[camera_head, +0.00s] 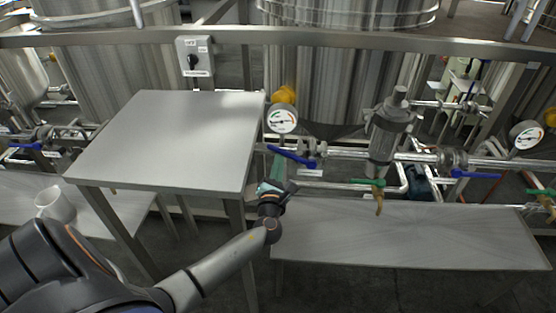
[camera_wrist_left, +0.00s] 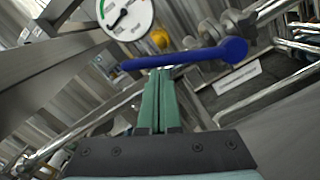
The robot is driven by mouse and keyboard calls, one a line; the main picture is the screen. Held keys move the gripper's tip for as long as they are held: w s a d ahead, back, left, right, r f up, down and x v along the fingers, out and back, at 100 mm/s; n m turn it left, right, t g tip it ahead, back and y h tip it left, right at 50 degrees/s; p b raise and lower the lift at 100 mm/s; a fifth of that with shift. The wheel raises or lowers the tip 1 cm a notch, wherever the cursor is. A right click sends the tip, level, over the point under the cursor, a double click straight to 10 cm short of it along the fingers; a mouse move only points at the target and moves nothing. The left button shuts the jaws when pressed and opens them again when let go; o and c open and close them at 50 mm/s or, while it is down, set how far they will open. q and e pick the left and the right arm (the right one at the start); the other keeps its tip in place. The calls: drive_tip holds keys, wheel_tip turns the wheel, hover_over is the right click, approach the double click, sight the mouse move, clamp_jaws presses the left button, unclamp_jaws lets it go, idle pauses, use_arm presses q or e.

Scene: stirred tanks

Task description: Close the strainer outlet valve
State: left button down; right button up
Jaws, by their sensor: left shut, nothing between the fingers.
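A blue valve lever (camera_head: 290,156) sits on the pipe left of the grey strainer-like body (camera_head: 388,130). In the left wrist view the lever (camera_wrist_left: 180,58) runs across the picture, with its thick pivot end at the right. Another blue lever (camera_head: 475,174) is on the pipe to the right of that body. Label plates are too small to read, so I cannot tell which valve is the strainer outlet. My left gripper (camera_head: 278,163) is shut and empty, its green fingertips (camera_wrist_left: 161,75) just at the left lever; contact is unclear. My right gripper is not in view.
A gauge (camera_head: 282,119) stands just above the left lever. A grey table (camera_head: 165,140) is left of my gripper, and a low metal bench (camera_head: 400,232) lies below the pipes. A green-handled valve (camera_head: 369,182) hangs under the strainer-like body. A white cup (camera_head: 55,204) is at far left.

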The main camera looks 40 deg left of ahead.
sight(284, 152)
use_arm(q)
drive_tip(key=r+m+p, duration=0.1)
drive_tip(key=p, duration=0.1)
drive_tip(key=d+r+m+p, duration=0.1)
drive_tip(key=p, duration=0.1)
drive_tip(key=w+r+m+p, duration=0.1)
drive_tip(key=r+m+p, duration=0.1)
drive_tip(key=p, duration=0.1)
drive_tip(key=shift+d+r, duration=0.1)
drive_tip(key=shift+d, duration=0.05)
drive_tip(key=w+d+r+m+p, duration=0.2)
drive_tip(key=d+m+p, duration=0.3)
drive_tip(key=p, duration=0.2)
drive_tip(key=shift+w+r+m, duration=0.3)
drive_tip(key=shift+w+r, duration=0.05)
drive_tip(key=shift+w, duration=0.05)
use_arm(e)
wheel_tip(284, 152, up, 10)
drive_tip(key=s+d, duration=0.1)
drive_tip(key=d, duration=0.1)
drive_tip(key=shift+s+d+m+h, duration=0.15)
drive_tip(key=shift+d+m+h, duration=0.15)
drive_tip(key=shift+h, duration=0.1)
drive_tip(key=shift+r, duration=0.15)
